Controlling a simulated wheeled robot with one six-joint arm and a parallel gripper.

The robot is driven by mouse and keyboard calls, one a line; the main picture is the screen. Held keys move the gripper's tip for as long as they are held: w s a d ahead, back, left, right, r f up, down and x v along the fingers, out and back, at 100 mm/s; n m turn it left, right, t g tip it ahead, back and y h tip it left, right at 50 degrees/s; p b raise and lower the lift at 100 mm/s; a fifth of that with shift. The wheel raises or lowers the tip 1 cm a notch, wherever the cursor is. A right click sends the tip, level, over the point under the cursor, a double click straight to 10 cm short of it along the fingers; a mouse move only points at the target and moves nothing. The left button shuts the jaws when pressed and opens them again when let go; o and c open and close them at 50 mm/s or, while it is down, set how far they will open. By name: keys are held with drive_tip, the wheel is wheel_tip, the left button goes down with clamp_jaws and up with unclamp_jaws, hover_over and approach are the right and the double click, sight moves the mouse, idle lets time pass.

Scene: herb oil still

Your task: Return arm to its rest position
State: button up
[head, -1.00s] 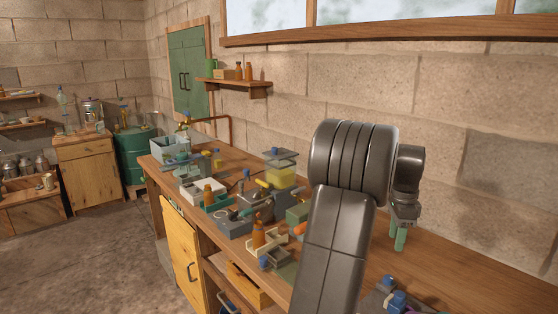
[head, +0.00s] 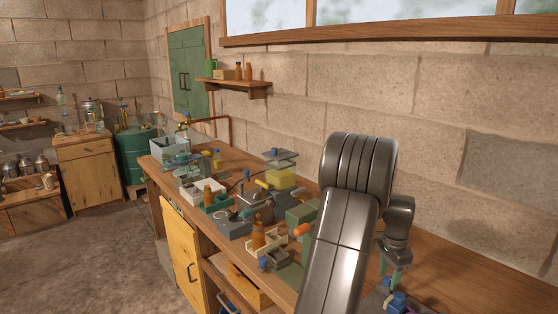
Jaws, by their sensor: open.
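My arm rises from the bottom of the head view and bends over the workbench (head: 480,268) on the right. My gripper (head: 388,274) hangs below the wrist with its green fingers pointing down. It is open, and nothing shows between the fingers. The fingertips are close above or beside small blue-topped items (head: 397,300) at the bottom edge; I cannot tell if they touch.
Left of my arm the bench is crowded with an amber bottle (head: 258,235), a yellow block (head: 281,178), a pale basin (head: 170,146) and several fixtures. The block wall and window stand behind. The bench right of my gripper is bare. Floor at left is clear.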

drive_tip(key=n, duration=1.3)
drive_tip(key=shift+s+n+t+b, duration=0.1)
drive_tip(key=shift+n+t+b, duration=0.2)
drive_tip(key=shift+n, duration=2)
drive_tip(key=shift+a+r, duration=0.1)
